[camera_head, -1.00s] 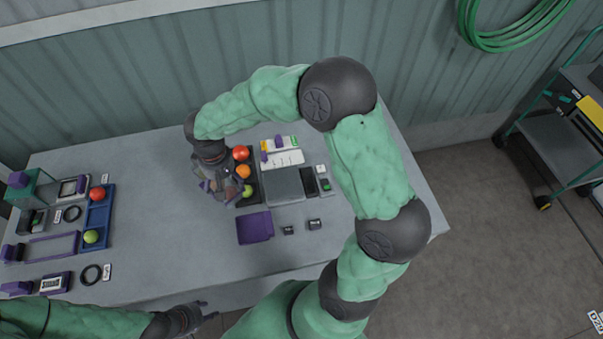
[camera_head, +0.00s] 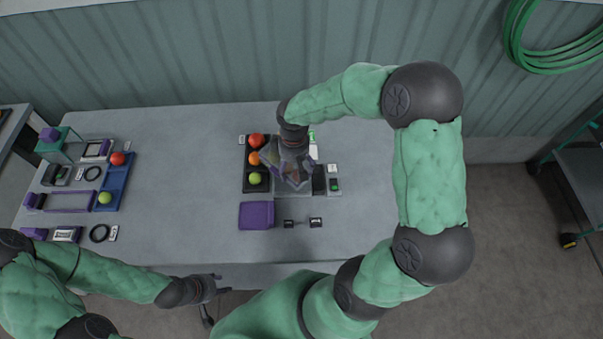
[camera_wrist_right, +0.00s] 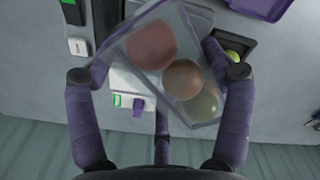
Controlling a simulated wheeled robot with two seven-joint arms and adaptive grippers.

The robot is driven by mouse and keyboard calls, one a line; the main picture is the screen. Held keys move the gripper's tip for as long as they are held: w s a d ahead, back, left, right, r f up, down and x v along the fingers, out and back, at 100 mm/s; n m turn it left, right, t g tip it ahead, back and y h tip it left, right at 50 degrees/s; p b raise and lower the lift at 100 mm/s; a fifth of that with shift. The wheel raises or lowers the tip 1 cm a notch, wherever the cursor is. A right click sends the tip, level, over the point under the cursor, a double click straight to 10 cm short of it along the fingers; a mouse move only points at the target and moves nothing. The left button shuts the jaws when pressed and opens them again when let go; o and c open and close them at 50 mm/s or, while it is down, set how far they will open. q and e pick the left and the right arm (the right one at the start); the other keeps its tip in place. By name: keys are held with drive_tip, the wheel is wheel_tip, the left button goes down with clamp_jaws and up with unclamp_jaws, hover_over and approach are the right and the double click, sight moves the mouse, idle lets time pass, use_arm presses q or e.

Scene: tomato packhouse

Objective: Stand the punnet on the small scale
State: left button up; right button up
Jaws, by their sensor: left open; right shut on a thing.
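The clear punnet (camera_wrist_right: 165,62) holds a red, an orange-brown and a greenish tomato. My right gripper (camera_wrist_right: 160,75) is shut on it, with purple fingers at both sides, and the punnet looks turned at an angle. In the head view the right gripper (camera_head: 290,168) hangs with the punnet over the small scale's grey plate (camera_head: 296,190), which is mostly hidden beneath it. I cannot tell how high the punnet is above the plate. My left gripper (camera_head: 222,284) is open and empty beyond the table's front edge.
A black tray (camera_head: 247,187) with tomatoes lies left of the scale. A blue tray (camera_head: 121,172) and other items stand at the left. The table between is clear.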

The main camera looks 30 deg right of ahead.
drive_tip(key=shift+d+f, duration=1)
drive_tip(key=shift+f, duration=0.2)
drive_tip(key=shift+d+f+b, duration=0.2)
drive_tip(key=shift+f+b, duration=0.4)
drive_tip(key=shift+f, duration=1.15)
drive_tip(key=shift+f, duration=0.2)
drive_tip(key=o, duration=1.3)
drive_tip(key=shift+o, duration=0.2)
drive_tip(key=shift+r, duration=0.1)
